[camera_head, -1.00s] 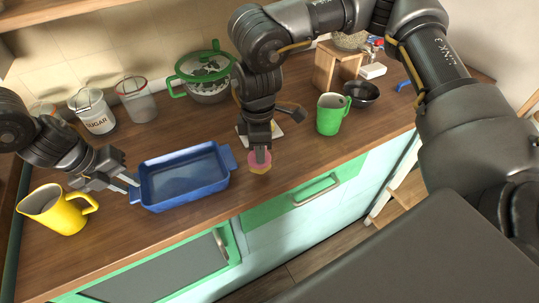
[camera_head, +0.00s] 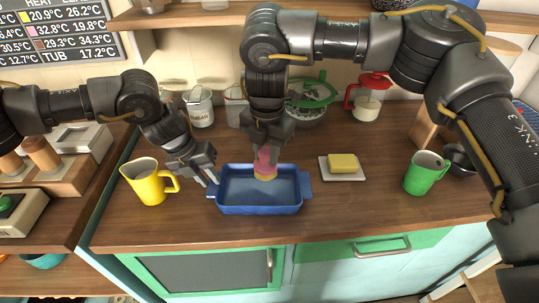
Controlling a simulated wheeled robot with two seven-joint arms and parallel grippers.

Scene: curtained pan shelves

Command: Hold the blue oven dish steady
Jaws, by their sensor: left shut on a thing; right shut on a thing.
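The blue oven dish (camera_head: 258,209) stands upright on the wooden counter, its inside empty apart from the sponge at or above it. My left gripper (camera_head: 211,178) is shut on the dish's left handle. My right gripper (camera_head: 266,149) points down over the dish, shut on a pink and yellow sponge (camera_head: 265,170). The sponge is at the dish's back middle; I cannot tell whether it touches the bottom. The gripper hides its upper part.
A yellow jug (camera_head: 148,184) stands close left of the dish. A butter plate (camera_head: 342,168) lies to the right, with a green mug (camera_head: 425,173) further right. A green-handled colander (camera_head: 312,100) and a sugar jar (camera_head: 200,108) stand behind. The counter in front is clear.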

